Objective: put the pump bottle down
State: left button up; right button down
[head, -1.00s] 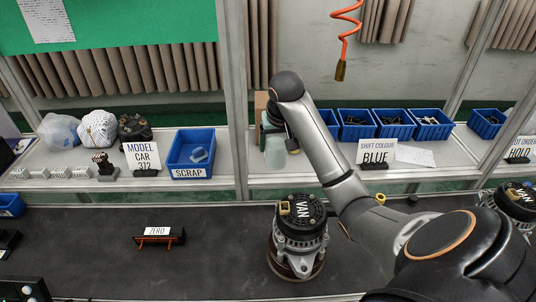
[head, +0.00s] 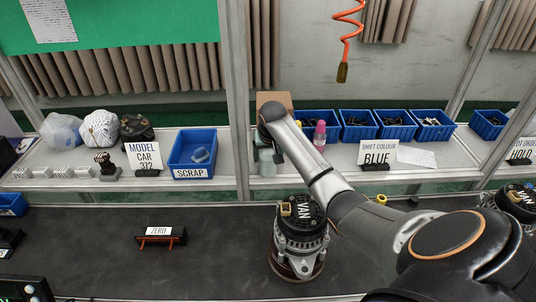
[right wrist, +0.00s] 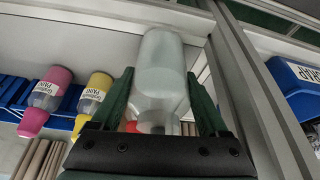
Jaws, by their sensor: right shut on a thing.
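The pump bottle (right wrist: 160,65) is pale and translucent. In the right wrist view it sits between the two green fingers of my right gripper (right wrist: 160,105), which is shut on it. In the head view my right gripper (head: 267,148) is at the back shelf, just right of the upright post, mostly hidden by my own arm. A pale part of the bottle (head: 267,168) shows below it, low at the shelf. I cannot tell whether its base touches the shelf. My left gripper is not in view.
A pink bottle (head: 319,135) stands right of my gripper, before several blue bins (head: 357,133). The right wrist view also shows a yellow bottle (right wrist: 93,98). A metal post (head: 236,100) is close on the left, with the scrap bin (head: 180,168) beyond. A cardboard box (head: 275,98) is behind.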

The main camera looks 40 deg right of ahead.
dwell(0.3)
grip_release()
jog(key=shift+f, duration=0.15)
jog(key=v, duration=1.2)
jog(key=shift+s, duration=0.1)
